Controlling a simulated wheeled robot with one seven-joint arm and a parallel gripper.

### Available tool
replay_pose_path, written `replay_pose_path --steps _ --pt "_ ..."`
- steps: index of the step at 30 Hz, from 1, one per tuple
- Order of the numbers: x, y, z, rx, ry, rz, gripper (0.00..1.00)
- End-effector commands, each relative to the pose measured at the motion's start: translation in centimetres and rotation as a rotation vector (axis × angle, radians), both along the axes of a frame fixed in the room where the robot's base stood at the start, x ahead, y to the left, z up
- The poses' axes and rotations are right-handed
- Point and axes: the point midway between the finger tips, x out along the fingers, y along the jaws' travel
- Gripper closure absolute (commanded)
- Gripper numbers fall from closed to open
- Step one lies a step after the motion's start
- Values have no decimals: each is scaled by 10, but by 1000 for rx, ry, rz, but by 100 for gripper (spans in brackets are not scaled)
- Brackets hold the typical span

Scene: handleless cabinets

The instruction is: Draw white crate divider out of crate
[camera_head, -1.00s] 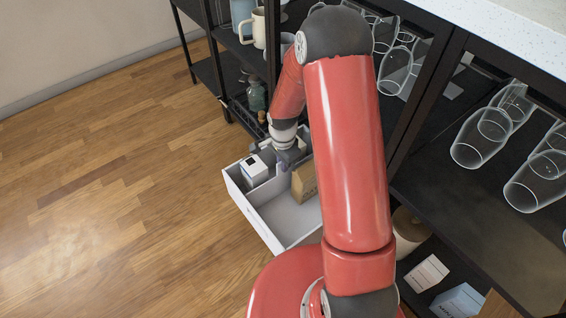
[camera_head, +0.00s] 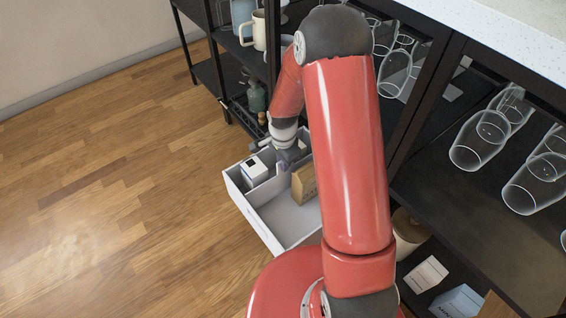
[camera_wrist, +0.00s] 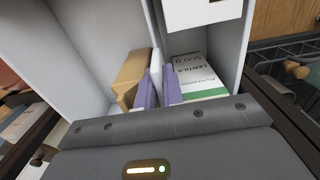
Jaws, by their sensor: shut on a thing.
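The white crate (camera_head: 259,226) sits low beside the black shelving in the head view. Its white divider (camera_wrist: 156,62) stands between two compartments and shows upright between my fingers in the wrist view. My gripper (camera_wrist: 158,88), with purple fingertips, is shut on the divider's upper edge. In the head view my gripper (camera_head: 291,158) reaches down into the far part of the crate, and my wrist hides part of the divider there. The divider appears still within the crate walls; its lower edge is hidden.
A tan box (camera_head: 303,183) stands in the larger compartment, close to my fingers. Shelves with glasses (camera_head: 480,140) stand at right. Wooden floor (camera_head: 110,200) is clear at left.

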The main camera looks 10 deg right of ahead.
Motion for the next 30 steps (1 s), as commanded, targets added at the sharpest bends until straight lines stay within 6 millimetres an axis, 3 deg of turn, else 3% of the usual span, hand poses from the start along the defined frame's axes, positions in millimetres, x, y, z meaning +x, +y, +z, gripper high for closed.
replay_pose_path --steps 22,30 --pt "0 0 48 -1 -1 0 100" --pt "0 0 52 0 0 -1 100"
